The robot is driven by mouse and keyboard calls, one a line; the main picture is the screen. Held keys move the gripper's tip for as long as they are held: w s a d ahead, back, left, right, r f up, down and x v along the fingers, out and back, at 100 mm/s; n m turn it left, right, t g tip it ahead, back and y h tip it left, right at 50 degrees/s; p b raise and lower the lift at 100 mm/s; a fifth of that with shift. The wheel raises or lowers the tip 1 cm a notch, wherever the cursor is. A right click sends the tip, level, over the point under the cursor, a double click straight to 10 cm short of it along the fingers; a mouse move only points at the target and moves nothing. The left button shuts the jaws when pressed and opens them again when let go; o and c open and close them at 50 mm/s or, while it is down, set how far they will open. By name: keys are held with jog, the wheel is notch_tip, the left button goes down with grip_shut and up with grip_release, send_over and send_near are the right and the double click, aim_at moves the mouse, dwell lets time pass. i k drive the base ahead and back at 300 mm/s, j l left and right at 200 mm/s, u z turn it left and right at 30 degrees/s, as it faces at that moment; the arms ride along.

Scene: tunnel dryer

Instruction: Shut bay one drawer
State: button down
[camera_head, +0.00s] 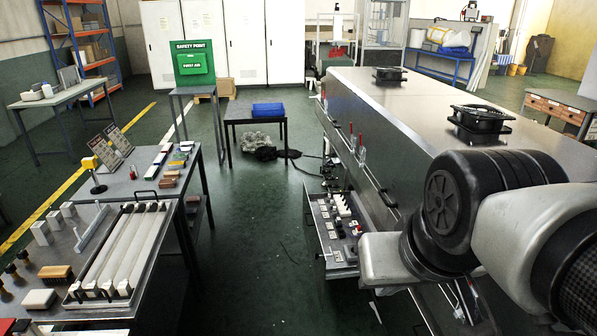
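A long steel dryer housing (390,110) runs from the back to the right foreground. An open drawer or tray (322,242) juts out from its left side, low down, with small white, black and red parts in it. I cannot read any bay label, so I cannot tell whether this is bay one. Its near right end is hidden behind my arm. My arm (470,205) crosses the right foreground in front of the housing. My gripper cannot be made out; the lower part of my arm hides that area or it lies out of frame.
A bench with a rack of white bars (122,250) stands at the left front. A table with a blue crate (268,109) is farther back. A pale bundle and dark cable lie on the floor beneath it. Green floor is clear between the left bench and the drawer.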

aim_at(342, 237)
jog(key=i+j+z, duration=0.35)
jog(key=i, duration=0.35)
jog(key=i+j+z, duration=0.35)
jog(key=i+j, duration=0.2)
jog(key=i, duration=0.15)
jog(key=i+j+z, duration=0.35)
jog(key=i+j, duration=0.25)
jog(key=j, duration=0.1)
